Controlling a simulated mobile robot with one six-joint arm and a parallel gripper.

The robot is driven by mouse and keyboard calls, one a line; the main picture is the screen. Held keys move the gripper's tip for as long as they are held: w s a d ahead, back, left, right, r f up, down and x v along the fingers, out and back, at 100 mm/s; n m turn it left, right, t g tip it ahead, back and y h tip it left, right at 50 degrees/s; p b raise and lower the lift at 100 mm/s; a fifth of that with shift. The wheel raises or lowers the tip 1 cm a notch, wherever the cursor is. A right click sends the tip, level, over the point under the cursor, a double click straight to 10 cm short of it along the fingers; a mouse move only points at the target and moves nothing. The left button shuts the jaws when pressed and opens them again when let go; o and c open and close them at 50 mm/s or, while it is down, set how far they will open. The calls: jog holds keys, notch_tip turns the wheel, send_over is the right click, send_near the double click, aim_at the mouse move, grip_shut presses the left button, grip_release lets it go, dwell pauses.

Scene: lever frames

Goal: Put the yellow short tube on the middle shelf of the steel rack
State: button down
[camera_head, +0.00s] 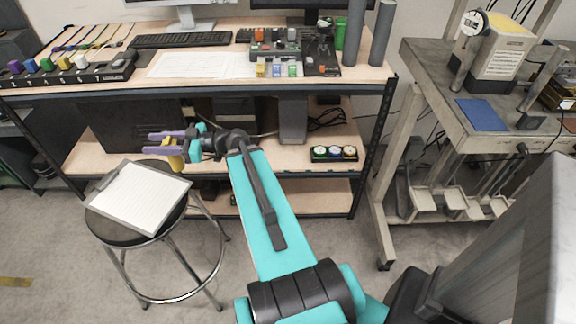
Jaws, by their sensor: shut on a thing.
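My gripper (154,143), with purple fingers on a teal wrist, is shut on the yellow short tube (176,162). The tube hangs below the fingers and its upper part is hidden by them. In the picture the gripper overlaps the left part of the middle shelf (235,155) of the steel rack (374,135), just above the stool's back edge. I cannot tell how far the tube is from the shelf. The rack has a dark frame and wooden shelves.
A stool with a clipboard (140,196) stands in front of the rack at left. The middle shelf holds a black case with round dials (334,154), a grey upright unit (293,120) and dark boxes. Its front middle is clear. A grey workbench (425,85) stands at right.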

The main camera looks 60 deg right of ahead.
jog(key=s+d+f+m+t+h+b, duration=0.1)
jog(key=s+d+f+m+h+b, duration=0.2)
jog(key=s+d+f+b, duration=0.4)
jog(key=s+d+f+m+t+h+b, duration=0.1)
jog(key=s+d+f+m+h+b, duration=0.2)
jog(key=d, duration=1.5)
jog(key=s+d+f+m+t+h+b, duration=0.1)
jog(key=s+d+f+m+h+b, duration=0.2)
jog(key=s+d+f+h+b, duration=0.4)
jog(key=s+d+f+b, duration=0.5)
jog(key=s+f, duration=0.1)
jog(key=f, duration=0.1)
jog(key=shift+s+d+f+h+b, duration=0.25)
jog(key=shift+s+f+h+b, duration=0.1)
jog(key=shift+s+h+b, duration=0.05)
jog(key=w+d+f+b, duration=0.1)
jog(key=w+d, duration=0.9)
jog(key=d, duration=0.2)
jog(key=shift+d+f, duration=0.25)
jog(key=shift+d, duration=0.05)
jog(key=shift+f+b, duration=0.65)
jog(key=shift+f, duration=1.1)
jog(key=shift+f, duration=0.15)
